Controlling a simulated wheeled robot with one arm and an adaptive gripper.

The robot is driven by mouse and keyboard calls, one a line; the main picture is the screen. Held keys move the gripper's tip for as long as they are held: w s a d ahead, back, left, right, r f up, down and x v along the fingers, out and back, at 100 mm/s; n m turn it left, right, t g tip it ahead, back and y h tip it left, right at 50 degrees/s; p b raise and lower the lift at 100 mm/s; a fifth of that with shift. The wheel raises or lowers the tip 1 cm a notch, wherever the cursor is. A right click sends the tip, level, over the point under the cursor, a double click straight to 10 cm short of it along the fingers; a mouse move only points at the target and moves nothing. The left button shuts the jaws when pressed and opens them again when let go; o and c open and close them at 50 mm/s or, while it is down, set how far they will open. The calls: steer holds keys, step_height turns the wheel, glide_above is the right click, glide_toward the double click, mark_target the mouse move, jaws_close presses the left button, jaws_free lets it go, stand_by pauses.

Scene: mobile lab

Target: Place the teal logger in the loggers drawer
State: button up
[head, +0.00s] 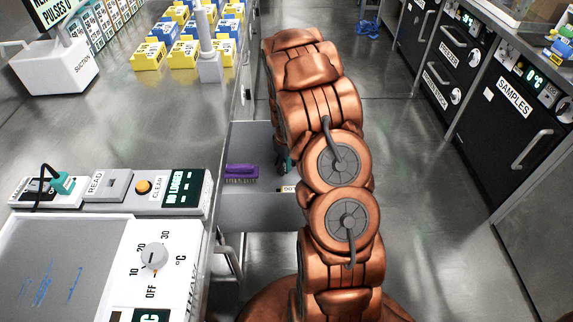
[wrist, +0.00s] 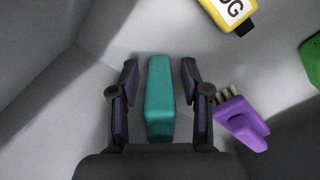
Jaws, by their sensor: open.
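In the wrist view the teal logger (wrist: 159,105) lies on the light grey floor of a drawer, between the two fingers of my gripper (wrist: 159,72). The fingers are open, with a gap visible on each side of the logger. In the head view the open drawer (head: 262,143) stands out from the steel bench, and a small teal part of the logger (head: 286,166) shows beside my arm. My arm hides most of the gripper and the drawer's right side.
A purple brush (head: 241,172) lies in the drawer, close right of the gripper in the wrist view (wrist: 240,122). A yellow labelled item (wrist: 230,14) and a green item (wrist: 312,60) lie farther off. A reader panel (head: 186,190) showing "NO LOGGER" sits on the bench.

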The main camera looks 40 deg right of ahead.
step_height(320, 180, up, 12)
steer(key=shift+f, duration=0.25)
steer(key=shift+r, duration=0.4)
steer(key=s+a+r+m+g, duration=0.1)
steer(key=s+a+r, duration=0.45)
steer(key=a, duration=0.25)
steer(key=s+a+r, duration=0.4)
steer(key=s+a, duration=0.2)
steer(key=a, duration=0.1)
steer(key=s+a+r+g, duration=0.1)
steer(key=s+a, duration=0.4)
steer(key=s, duration=0.5)
steer(key=s+a+r+g, duration=0.1)
steer(key=s+a, duration=0.4)
steer(key=s, duration=0.5)
steer(key=shift+s+a+r+m, duration=0.2)
steer(key=shift+r+m, duration=0.1)
steer(key=shift+r, duration=0.15)
steer(key=shift+s, duration=0.1)
